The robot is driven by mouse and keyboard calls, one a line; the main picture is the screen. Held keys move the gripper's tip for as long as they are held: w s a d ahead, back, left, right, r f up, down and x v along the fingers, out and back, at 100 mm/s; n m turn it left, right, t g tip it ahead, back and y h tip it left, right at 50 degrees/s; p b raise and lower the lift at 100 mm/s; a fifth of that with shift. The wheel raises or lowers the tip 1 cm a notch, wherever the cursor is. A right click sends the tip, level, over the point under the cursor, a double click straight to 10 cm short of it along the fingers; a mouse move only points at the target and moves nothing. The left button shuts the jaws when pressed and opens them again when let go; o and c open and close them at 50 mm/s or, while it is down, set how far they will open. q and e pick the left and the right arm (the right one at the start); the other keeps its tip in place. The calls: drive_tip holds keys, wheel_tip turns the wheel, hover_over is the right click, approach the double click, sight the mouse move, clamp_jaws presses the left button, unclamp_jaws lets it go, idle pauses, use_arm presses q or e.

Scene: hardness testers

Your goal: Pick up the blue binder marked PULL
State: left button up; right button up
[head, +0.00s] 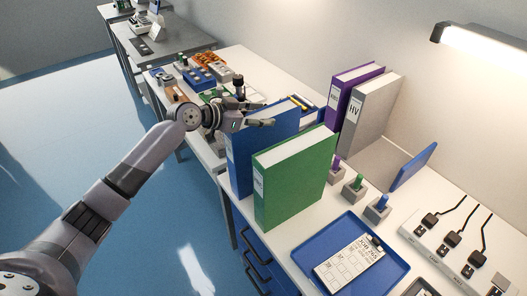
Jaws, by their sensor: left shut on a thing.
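The blue binder (240,158) stands upright on the white bench, just behind a green binder (296,180). The green binder hides much of its broad side. Its spine faces left, and its label is too small to read. My left gripper (265,114) reaches in from the left at the top of the blue binder and is shut on it. The far finger is partly hidden. It cannot be told from this view whether the binder is clear of the bench. My right gripper is not in view.
A purple binder (355,96) and a grey binder marked HV (370,117) stand behind. A blue tray (388,274) with a clipboard lies in front. Small coloured-handled tools in blocks (354,188) and a socket strip (455,254) are on the right. Trays of small parts lie beyond my gripper.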

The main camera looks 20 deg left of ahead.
use_arm(q)
clamp_jaws()
drive_tip(key=shift+w+r, duration=0.1)
drive_tip(key=shift+r, duration=0.15)
